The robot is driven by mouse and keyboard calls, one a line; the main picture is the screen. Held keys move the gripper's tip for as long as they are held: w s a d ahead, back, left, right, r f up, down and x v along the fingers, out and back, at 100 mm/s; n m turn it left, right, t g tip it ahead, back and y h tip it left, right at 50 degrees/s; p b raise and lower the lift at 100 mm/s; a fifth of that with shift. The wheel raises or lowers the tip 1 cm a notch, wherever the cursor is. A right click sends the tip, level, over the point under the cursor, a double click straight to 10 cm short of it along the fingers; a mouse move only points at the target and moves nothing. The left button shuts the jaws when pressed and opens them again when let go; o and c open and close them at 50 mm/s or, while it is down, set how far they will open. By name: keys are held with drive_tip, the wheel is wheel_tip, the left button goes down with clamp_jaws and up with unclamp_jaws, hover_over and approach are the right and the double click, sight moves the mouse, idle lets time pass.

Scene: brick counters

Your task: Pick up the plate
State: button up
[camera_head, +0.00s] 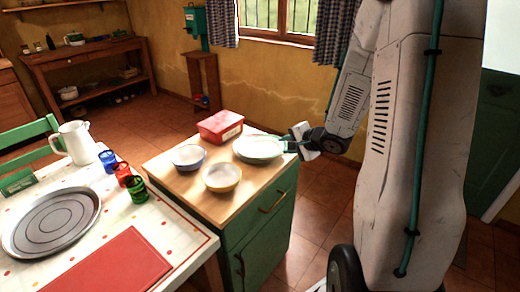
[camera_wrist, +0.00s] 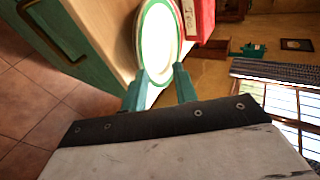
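The plate (camera_head: 259,148) is white with a green rim and lies on the wooden top of the green cabinet (camera_head: 237,207), at its right back edge. My gripper (camera_head: 287,146) is at the plate's right side, level with its rim. In the wrist view the plate (camera_wrist: 158,42) is straight ahead, and its near rim reaches between the two teal fingers of my gripper (camera_wrist: 160,70). The fingers are spread apart. I cannot tell whether either one touches the plate.
A red box (camera_head: 220,126) stands close behind the plate. A blue-rimmed bowl (camera_head: 188,157) and a yellow bowl (camera_head: 222,177) share the cabinet top. A table with a jug (camera_head: 77,143), cups and a round tray (camera_head: 50,221) is at left. Floor at right is clear.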

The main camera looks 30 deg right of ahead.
drive_tip(key=w+a+f+m+y, duration=0.1)
drive_tip(key=f, duration=0.1)
drive_tip(key=w+a+f+m+y, duration=0.1)
drive_tip(key=w+f, duration=0.1)
drive_tip(key=w+a+f+t+y, duration=0.1)
drive_tip(key=a+f, duration=0.1)
drive_tip(key=f, duration=0.1)
drive_tip(key=shift+w+m+y, duration=0.3)
drive_tip(key=shift+w+m, duration=0.05)
drive_tip(key=shift+m, duration=0.05)
drive_tip(key=shift+r, duration=0.1)
clamp_jaws()
